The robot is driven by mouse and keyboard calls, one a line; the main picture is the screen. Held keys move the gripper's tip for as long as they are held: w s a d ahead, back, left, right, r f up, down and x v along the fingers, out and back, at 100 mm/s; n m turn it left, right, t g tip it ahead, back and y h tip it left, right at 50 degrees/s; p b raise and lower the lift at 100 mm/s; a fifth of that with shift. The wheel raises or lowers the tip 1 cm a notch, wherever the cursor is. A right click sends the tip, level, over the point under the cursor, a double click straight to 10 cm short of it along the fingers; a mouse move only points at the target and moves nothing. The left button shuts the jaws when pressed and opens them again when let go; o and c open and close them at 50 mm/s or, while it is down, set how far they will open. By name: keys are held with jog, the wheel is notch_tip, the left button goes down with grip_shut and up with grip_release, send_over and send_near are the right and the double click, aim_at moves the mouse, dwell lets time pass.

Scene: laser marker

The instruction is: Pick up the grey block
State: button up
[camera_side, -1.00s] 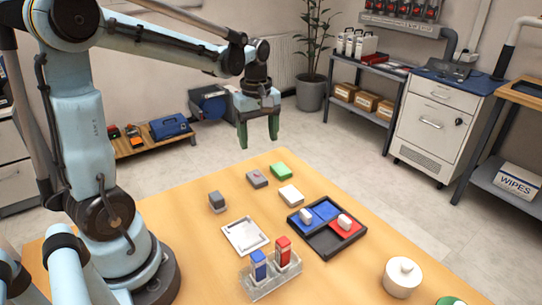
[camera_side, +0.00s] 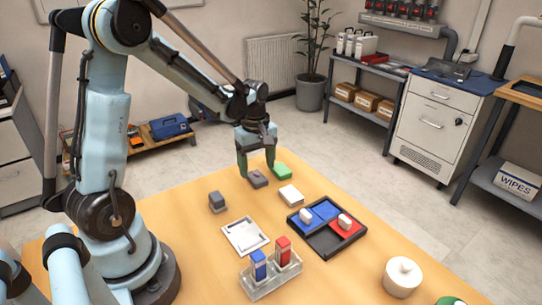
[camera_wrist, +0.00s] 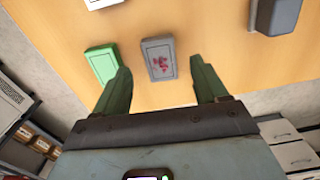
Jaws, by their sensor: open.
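The grey block (camera_side: 257,180) lies flat near the far edge of the wooden table. In the wrist view my gripper (camera_wrist: 160,66) has one fingertip on each side of the block, with a gap at both sides. The exact height of the fingertips above the table is hard to tell.
A green block (camera_side: 282,172) lies close beside one finger. A darker grey block (camera_side: 217,207) stands to the left and a white block (camera_side: 291,195) to the right. A metal plate (camera_side: 245,251), a black tray (camera_side: 327,256) and a clear holder (camera_side: 272,284) are nearer the camera.

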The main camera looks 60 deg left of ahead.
aim_at(257, 176)
jog(key=shift+a+f, duration=0.15)
jog(key=shift+f, duration=1.45)
jog(key=c, duration=1.1)
jog(key=shift+r, duration=0.1)
jog(key=shift+c, duration=0.2)
